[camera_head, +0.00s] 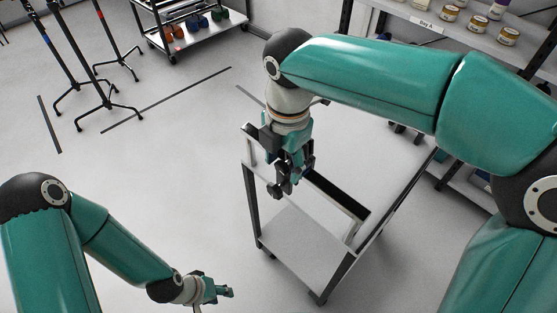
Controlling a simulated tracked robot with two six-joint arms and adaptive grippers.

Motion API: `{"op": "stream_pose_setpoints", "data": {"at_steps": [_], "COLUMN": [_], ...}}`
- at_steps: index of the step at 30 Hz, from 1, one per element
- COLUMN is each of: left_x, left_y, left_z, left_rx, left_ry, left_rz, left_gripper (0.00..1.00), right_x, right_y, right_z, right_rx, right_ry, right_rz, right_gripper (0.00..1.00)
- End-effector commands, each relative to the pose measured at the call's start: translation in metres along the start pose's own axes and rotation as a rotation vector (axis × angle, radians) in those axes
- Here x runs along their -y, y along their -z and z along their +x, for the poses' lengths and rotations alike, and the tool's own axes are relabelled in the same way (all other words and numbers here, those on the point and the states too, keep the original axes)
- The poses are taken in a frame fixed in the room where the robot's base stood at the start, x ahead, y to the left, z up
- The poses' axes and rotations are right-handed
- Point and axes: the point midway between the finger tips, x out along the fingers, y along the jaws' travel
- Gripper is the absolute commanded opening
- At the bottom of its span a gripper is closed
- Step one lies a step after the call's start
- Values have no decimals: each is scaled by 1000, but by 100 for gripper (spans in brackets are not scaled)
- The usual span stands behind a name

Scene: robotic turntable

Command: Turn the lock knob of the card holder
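My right gripper (283,190) points down over the left part of a small cart (259,205), next to the cart's upper rim. Its fingers are dark and small in the picture, and I cannot tell whether they are apart or touching something. I cannot make out the card holder or its lock knob; the gripper and wrist cover part of the cart top. My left gripper (223,292) is low, left of the cart and away from it, over the floor. Its finger opening is too small to judge.
The cart has dark posts and a pale lower shelf (300,245). Black stands (100,95) and a trolley with coloured items (185,35) are at the back left. A shelf with jars (478,22) is at the upper right. The floor between is clear.

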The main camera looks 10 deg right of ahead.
Motion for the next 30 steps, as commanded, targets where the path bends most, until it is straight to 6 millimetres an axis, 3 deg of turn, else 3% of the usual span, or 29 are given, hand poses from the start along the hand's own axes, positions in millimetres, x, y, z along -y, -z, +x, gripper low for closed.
{"op": "stream_pose_setpoints", "data": {"at_steps": [1, 9, 17, 30], "left_x": [0, 0, -6, -33], "left_y": [0, 0, 0, 0], "left_z": [0, 0, -16, -90], "left_rx": [0, 0, 0, 0], "left_ry": [0, 0, 0, 0], "left_rz": [0, 0, 0, 0], "left_gripper": [40, 40, 40, 40], "right_x": [0, 0, -1, -5], "right_y": [0, 0, 0, 0], "right_z": [0, 0, -5, -8], "right_rx": [0, 0, -1, -1], "right_ry": [0, 0, 35, 267], "right_rz": [0, 0, 0, 0], "right_gripper": [44, 0, 0, 0]}}
